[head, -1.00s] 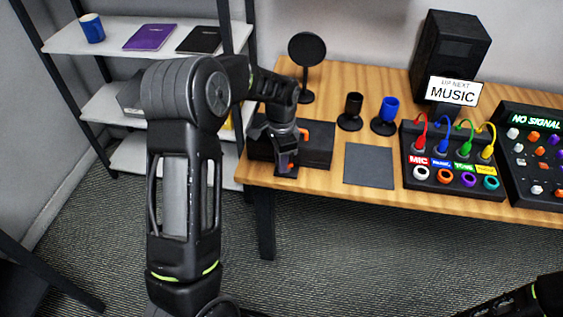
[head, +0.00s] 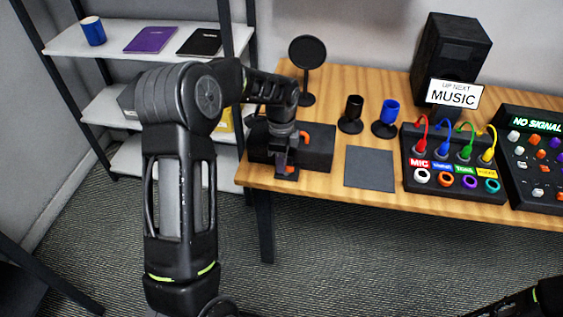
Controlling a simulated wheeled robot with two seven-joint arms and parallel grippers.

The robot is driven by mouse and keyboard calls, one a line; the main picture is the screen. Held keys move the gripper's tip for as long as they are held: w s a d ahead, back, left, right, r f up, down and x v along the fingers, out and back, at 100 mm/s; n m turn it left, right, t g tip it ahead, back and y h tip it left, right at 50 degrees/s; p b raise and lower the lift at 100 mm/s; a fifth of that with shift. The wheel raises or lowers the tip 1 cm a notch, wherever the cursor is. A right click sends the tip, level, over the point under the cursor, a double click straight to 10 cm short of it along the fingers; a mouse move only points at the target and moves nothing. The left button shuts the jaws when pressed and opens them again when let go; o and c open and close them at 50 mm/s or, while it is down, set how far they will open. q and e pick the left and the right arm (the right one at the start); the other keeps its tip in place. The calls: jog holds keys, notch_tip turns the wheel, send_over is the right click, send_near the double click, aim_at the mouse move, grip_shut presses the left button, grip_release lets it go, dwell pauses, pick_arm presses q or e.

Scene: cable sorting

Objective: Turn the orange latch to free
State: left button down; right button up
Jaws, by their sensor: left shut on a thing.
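A black box (head: 319,157) sits at the left end of the wooden table, with its lid down. An orange piece, seemingly the latch (head: 290,169), shows at the box's front, right at the fingertips of my left gripper (head: 286,172). That gripper points down at the front face and is shut on the latch; its fingers hide most of it. A second orange bit (head: 304,136) shows on top of the box beside my wrist. Part of my right arm shows at the lower right corner, with its gripper out of sight.
Right of the box lie a dark flat mat (head: 370,167), a black cup-like stand (head: 351,113) and a blue one (head: 386,117). A round black disc on a stand (head: 307,53) is behind. A cable panel (head: 455,185) stands farther right. Shelves (head: 130,37) are at left.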

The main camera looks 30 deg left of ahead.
pick_arm(q)
jog(key=shift+w, duration=0.1)
jog(key=c, duration=1.5)
grip_release()
jog(key=shift+r, duration=0.1)
jog(key=shift+n, duration=0.3)
